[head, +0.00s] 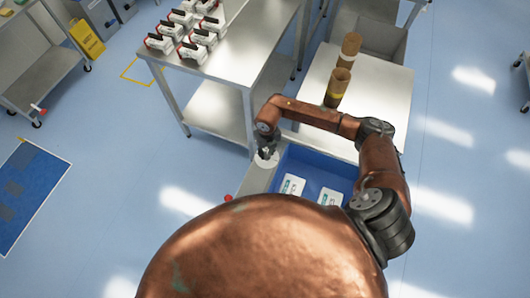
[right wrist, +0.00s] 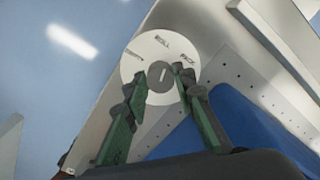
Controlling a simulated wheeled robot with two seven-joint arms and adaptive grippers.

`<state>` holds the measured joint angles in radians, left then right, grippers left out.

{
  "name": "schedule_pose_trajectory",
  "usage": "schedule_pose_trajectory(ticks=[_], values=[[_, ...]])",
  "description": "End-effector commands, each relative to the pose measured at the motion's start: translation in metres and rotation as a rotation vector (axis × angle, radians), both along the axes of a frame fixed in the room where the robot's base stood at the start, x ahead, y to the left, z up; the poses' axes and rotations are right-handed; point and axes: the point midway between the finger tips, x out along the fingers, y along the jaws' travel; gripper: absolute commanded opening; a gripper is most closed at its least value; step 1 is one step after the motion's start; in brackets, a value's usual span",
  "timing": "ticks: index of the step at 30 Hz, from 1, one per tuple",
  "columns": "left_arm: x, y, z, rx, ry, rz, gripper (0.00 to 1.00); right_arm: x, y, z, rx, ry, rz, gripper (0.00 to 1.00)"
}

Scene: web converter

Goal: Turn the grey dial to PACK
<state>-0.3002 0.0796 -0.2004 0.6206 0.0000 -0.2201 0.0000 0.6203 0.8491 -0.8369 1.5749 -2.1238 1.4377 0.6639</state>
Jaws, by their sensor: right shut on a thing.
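The grey dial (right wrist: 160,84) sits at the centre of a white round plate (right wrist: 150,44) in the right wrist view. The plate carries several printed words. The one at upper right looks like PACK, and the others are too blurred to read surely. A light mark on the dial points roughly up, between the top word and the upper-right word. My right gripper (right wrist: 160,78) is shut on the dial, one finger on each side. In the head view the right gripper (head: 266,154) is over the white plate (head: 266,162), and the dial is hidden.
A blue bin (head: 310,166) with white packs lies right of the dial's panel. A steel table (head: 232,75) with several boxed items stands behind. Brown rolls (head: 338,85) stand on another table (head: 385,100). A red knob (head: 228,197) shows near the panel.

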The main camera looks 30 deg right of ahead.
Motion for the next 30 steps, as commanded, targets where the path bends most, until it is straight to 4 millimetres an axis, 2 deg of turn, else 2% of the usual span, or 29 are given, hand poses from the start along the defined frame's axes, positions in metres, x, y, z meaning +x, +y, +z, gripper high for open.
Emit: schedule_pose_trajectory(ticks=[18, 30], values=[[0.004, 0.000, 0.029, 0.000, -0.007, 0.000, 0.22, -0.005, -0.001, 0.000, -0.007, 0.011, -0.558, 0.00], [0.005, 0.000, 0.040, 0.001, -0.009, 0.001, 0.22, -0.005, 0.000, -0.001, -0.007, 0.012, -0.762, 0.00]])
